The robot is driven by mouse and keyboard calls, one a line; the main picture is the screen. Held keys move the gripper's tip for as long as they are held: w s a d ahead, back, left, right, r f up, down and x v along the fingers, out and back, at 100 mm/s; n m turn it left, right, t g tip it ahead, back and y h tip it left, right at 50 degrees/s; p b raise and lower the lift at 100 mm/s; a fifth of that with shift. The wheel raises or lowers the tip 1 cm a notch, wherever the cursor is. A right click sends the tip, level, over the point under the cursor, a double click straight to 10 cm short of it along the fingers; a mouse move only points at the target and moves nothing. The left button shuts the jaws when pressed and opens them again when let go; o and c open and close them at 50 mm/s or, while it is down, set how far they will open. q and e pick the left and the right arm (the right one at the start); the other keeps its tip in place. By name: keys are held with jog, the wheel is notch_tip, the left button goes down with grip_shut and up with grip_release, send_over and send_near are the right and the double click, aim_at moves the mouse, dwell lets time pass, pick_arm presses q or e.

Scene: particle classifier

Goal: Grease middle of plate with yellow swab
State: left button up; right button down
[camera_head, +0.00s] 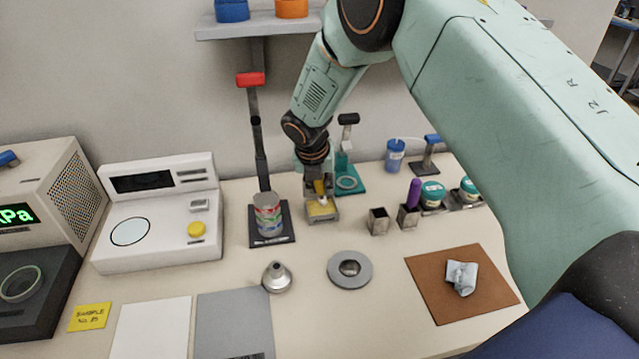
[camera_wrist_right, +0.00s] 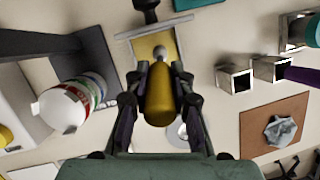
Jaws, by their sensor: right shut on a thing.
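My right gripper (camera_head: 320,188) is shut on the yellow swab (camera_wrist_right: 160,95), which hangs between its fingers in the right wrist view. The swab's grey rounded tip (camera_wrist_right: 160,52) is over a small metal tray of yellow grease (camera_head: 322,209). I cannot tell whether the tip touches the grease. The tray's yellow surface also shows in the right wrist view (camera_wrist_right: 146,45). A grey round plate (camera_head: 335,270) with a darker, shiny middle lies on the table, nearer and to the right of the gripper. My left gripper is not in view.
An empty square metal holder (camera_head: 378,221) stands beside another holding a purple swab (camera_head: 414,193). A striped can (camera_head: 268,214) stands left of the gripper. A metal funnel (camera_head: 277,277) lies left of the plate. A brown mat (camera_head: 430,290) bears a crumpled cloth (camera_head: 461,277).

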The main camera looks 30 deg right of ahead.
jog(key=shift+w+a+f, duration=0.15)
jog(key=shift+a, duration=0.25)
jog(key=shift+d+f, duration=0.1)
jog(key=shift+d, duration=0.2)
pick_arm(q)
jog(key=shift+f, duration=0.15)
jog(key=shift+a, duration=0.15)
pick_arm(e)
jog(key=shift+a+f, duration=0.1)
jog(key=shift+a+f, duration=0.1)
jog(key=shift+a, duration=0.05)
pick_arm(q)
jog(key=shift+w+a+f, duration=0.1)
pick_arm(e)
jog(key=shift+d, duration=0.2)
jog(key=shift+a, duration=0.15)
jog(key=shift+f, duration=0.1)
